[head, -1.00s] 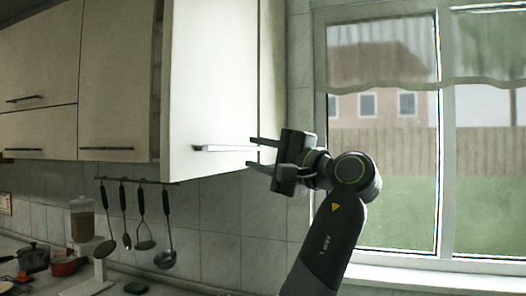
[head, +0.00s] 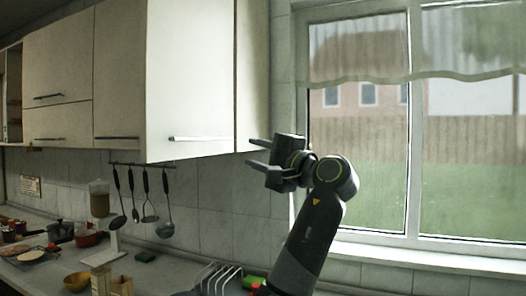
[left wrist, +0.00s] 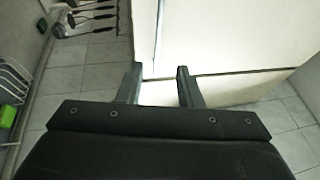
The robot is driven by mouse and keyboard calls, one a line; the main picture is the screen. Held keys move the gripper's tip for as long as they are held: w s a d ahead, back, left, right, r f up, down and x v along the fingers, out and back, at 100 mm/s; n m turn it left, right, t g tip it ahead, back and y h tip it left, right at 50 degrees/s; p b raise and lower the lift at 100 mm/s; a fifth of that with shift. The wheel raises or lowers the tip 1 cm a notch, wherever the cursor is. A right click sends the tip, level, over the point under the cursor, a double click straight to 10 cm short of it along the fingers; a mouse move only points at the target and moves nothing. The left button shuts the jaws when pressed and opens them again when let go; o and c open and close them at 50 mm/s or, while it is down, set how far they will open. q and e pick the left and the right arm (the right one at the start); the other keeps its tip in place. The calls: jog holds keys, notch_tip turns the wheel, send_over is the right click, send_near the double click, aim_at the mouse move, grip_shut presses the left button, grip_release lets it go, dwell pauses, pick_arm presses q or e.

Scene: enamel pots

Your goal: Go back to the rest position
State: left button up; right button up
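My left gripper (head: 252,154) is open and empty in the head view. Its two fingers point left, just right of the white wall cabinet's front. They are apart from the dark-ended bar handle (head: 198,139) on the cabinet door (head: 190,75). In the left wrist view, the two fingers of the left gripper (left wrist: 158,82) stand apart with nothing between them. The white cabinet (left wrist: 220,35) is beyond them. My right gripper is not in view.
Ladles (head: 167,213) hang from a rail under the cabinets. A red pot (head: 88,238), a yellow bowl (head: 77,282) and a dish rack (head: 222,278) stand on the counter below. A window (head: 365,150) is right of the arm.

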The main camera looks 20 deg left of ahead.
pick_arm(q)
jog(key=shift+a+f, duration=0.1)
jog(key=shift+w+a, duration=0.1)
dwell(0.3)
